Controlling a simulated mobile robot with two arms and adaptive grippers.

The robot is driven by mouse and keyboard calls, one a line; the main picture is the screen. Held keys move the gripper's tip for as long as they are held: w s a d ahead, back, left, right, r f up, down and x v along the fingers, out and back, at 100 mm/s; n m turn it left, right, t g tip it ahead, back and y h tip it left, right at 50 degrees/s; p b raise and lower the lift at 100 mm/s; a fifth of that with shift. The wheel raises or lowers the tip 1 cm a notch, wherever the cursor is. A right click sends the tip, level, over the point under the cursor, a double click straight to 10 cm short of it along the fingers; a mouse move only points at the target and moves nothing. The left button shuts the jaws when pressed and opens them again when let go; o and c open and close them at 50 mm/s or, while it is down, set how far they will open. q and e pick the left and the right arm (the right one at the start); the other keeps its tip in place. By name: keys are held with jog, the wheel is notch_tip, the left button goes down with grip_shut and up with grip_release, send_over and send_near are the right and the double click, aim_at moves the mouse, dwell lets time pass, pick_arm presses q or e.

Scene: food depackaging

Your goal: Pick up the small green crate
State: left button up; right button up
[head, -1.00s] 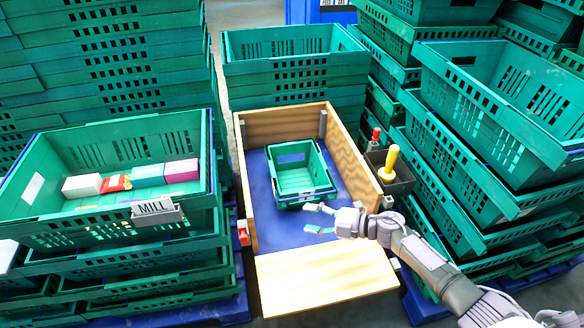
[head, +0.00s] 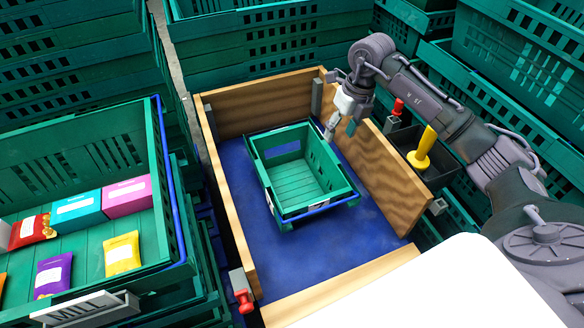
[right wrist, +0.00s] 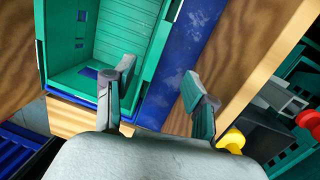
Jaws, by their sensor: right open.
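The small green crate (head: 297,184) is empty and stands upright on the blue floor of a wooden-walled box. My right gripper (head: 341,130) is open at the crate's right side, near its far right corner. In the right wrist view the crate (right wrist: 122,35) fills the upper left. There my open right gripper (right wrist: 157,100) has one finger over the crate's inside and the other beyond its side wall, above the blue floor. I cannot tell how far the fingertips are above the rim. My left gripper is not in view.
The wooden box (head: 378,180) has raised walls close to the crate. A dark holder (head: 440,172) with a yellow-handled tool (head: 422,150) stands right of it. A large crate (head: 92,235) with several colourful packages is at left. Stacked green crates surround the box.

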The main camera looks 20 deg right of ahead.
aim_at(326, 160)
jog(key=f, duration=0.4)
jog(key=a+f, duration=0.1)
jog(key=f, duration=0.1)
jog(key=shift+w+b, duration=0.15)
jog(key=shift+b, duration=0.15)
jog(key=f, duration=0.1)
jog(key=w+f, duration=0.1)
jog(key=f, duration=0.1)
jog(key=a+f, duration=0.1)
jog(key=f, duration=0.1)
jog(key=shift+w+f+b, duration=0.15)
jog(key=shift+f+b, duration=0.05)
jog(key=shift+b, duration=0.15)
jog(key=shift+f, duration=0.15)
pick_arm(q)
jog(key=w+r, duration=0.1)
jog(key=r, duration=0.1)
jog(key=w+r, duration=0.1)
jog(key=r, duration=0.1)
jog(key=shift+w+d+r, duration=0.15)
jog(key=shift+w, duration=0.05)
pick_arm(e)
grip_shut()
